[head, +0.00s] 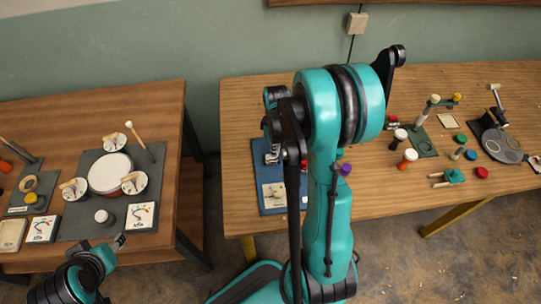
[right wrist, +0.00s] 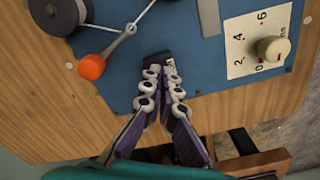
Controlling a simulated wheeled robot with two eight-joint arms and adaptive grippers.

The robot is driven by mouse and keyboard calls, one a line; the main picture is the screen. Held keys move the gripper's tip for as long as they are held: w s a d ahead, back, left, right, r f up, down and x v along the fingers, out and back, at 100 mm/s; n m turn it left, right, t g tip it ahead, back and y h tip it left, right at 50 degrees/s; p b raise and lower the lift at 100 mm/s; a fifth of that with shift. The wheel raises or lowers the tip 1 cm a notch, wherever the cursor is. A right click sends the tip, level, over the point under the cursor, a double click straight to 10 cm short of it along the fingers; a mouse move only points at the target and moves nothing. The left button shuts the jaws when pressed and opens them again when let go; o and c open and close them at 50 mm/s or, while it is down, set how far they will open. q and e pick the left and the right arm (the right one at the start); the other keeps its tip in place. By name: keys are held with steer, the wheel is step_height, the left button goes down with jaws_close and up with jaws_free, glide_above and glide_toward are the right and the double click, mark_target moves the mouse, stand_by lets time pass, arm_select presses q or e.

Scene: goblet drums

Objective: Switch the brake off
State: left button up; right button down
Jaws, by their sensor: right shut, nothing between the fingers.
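A blue board (head: 267,150) lies at the left end of the right table, partly hidden by my right arm. In the right wrist view, the board (right wrist: 210,95) carries a dark round wheel (right wrist: 62,14) and a grey lever with an orange knob (right wrist: 92,67). A white number card (right wrist: 243,42) with a cream knob (right wrist: 272,47) is at the right. I cannot tell which part is the brake. My right gripper (right wrist: 159,62) is shut and empty over the board, right of the orange knob and apart from it. My left gripper (head: 119,240) is partly seen at lower left; its fingers are unclear.
The left table holds a grey mat with a white drum (head: 110,173), small round pads and dial cards (head: 140,216). A gap separates the tables. Several small parts, a red knob (head: 481,172) and a dark round base (head: 502,145) stand at the right.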

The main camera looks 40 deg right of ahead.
steer(key=shift+f+b, duration=0.3)
steer(key=shift+f, duration=0.05)
steer(key=shift+r, duration=0.15)
steer(key=shift+r+p, duration=2.65)
steer(key=shift+r, duration=0.75)
